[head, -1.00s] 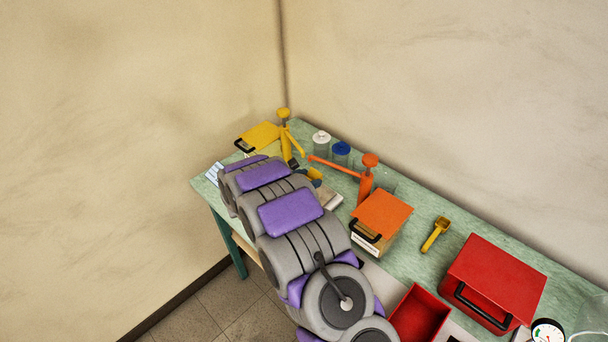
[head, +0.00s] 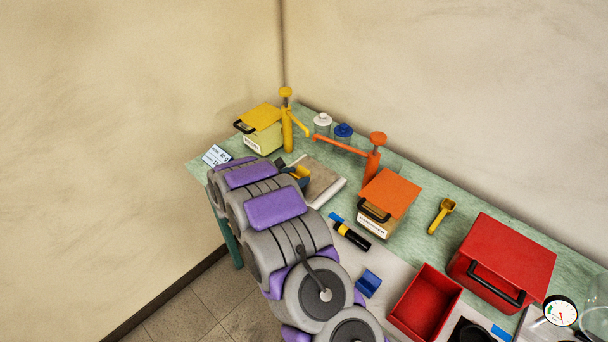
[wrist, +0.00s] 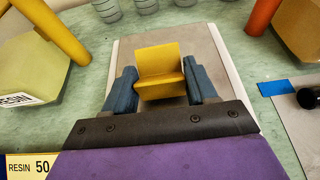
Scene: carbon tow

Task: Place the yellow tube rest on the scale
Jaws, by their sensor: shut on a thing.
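The yellow tube rest (wrist: 160,72) sits between the two blue fingers of my gripper (wrist: 163,88) in the wrist view, and the gripper is shut on it. The rest also shows small in the head view (head: 301,173), partly hidden by my arm. The scale (head: 325,182) is a flat grey plate with a white edge on the green table. In the wrist view the scale's plate (wrist: 213,62) lies behind and below the rest. I cannot tell whether the rest touches the plate.
A yellow box (head: 262,138) and a yellow post (head: 288,130) stand left of the scale. An orange post (head: 371,170) and an orange-lidded box (head: 390,195) stand right. A black tube (head: 352,237), blue block (head: 368,284) and open red bin (head: 425,305) lie nearer.

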